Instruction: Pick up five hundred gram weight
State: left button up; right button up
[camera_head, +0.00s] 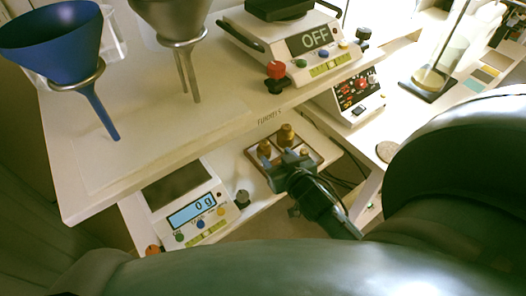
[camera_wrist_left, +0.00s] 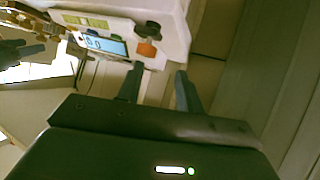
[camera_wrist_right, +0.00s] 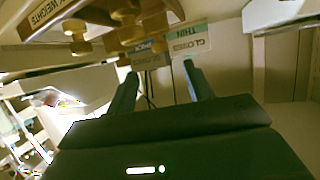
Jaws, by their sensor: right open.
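Several brass weights stand in a brown weight box (camera_head: 318,158) on the lower shelf. The largest in the head view is a knobbed brass weight (camera_head: 287,136), with another brass weight (camera_head: 264,149) to its left. I cannot read which one is five hundred grams. My right gripper (camera_head: 289,171) is at the box's near side, open and empty, partly hiding the box. In the right wrist view the brass weights (camera_wrist_right: 156,22) are beyond the right gripper's spread fingers (camera_wrist_right: 158,78). My left gripper (camera_wrist_left: 159,80) is open and empty, facing the scale's near side.
A digital scale (camera_head: 193,212) reading 0 g stands left of the box, with a small dark grey knobbed object (camera_head: 242,197) between them.

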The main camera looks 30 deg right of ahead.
aim_at(265, 144)
jog(key=x, duration=0.7)
jog(key=shift+w+f, duration=0.25)
jog(key=shift+f, duration=0.05)
grip_shut()
jog(key=shift+r, duration=0.15)
